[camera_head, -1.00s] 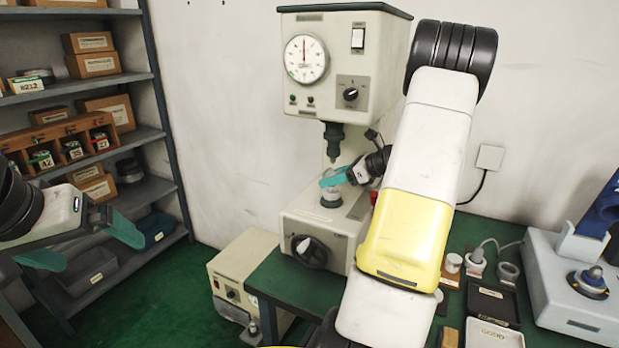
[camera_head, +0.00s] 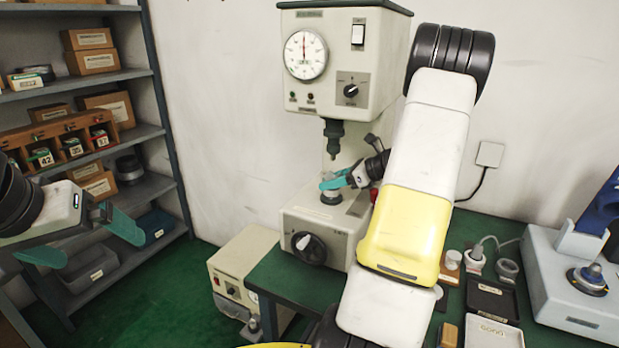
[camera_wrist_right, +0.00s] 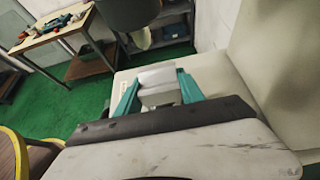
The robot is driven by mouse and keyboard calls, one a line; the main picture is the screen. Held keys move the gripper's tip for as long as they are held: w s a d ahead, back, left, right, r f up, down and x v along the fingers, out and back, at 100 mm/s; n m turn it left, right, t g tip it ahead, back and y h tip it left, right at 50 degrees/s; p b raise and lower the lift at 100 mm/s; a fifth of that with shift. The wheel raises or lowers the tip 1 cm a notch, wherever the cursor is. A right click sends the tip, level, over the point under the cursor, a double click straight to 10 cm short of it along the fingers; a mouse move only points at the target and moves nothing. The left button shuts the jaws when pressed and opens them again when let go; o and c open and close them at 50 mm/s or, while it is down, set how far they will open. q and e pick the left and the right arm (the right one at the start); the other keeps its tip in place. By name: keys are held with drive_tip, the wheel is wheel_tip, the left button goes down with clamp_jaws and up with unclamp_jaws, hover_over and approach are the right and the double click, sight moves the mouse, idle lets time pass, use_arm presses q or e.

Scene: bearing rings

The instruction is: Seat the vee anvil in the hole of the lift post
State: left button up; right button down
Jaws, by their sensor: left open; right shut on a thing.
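My right gripper (camera_head: 336,182) is shut on the vee anvil, a pale grey block that shows between its two teal fingers in the right wrist view (camera_wrist_right: 160,84). In the head view the near finger hides most of the anvil. The gripper is right over the lift post (camera_head: 331,198), a short grey post on top of the press base. I cannot tell whether the anvil's underside is in the post's hole, because the finger covers that spot. My left gripper (camera_head: 85,240) is open and empty, in front of the shelf at the left.
The press head (camera_head: 340,60) with its dial and dark spindle (camera_head: 334,138) hangs close above the right gripper. The press base (camera_head: 322,225) has a black knob in front.

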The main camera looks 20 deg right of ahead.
drive_tip(key=shift+f, duration=0.2)
drive_tip(key=c, duration=0.6)
unclamp_jaws()
drive_tip(key=shift+f, duration=0.1)
drive_tip(key=shift+c, duration=0.2)
drive_tip(key=shift+s, duration=0.1)
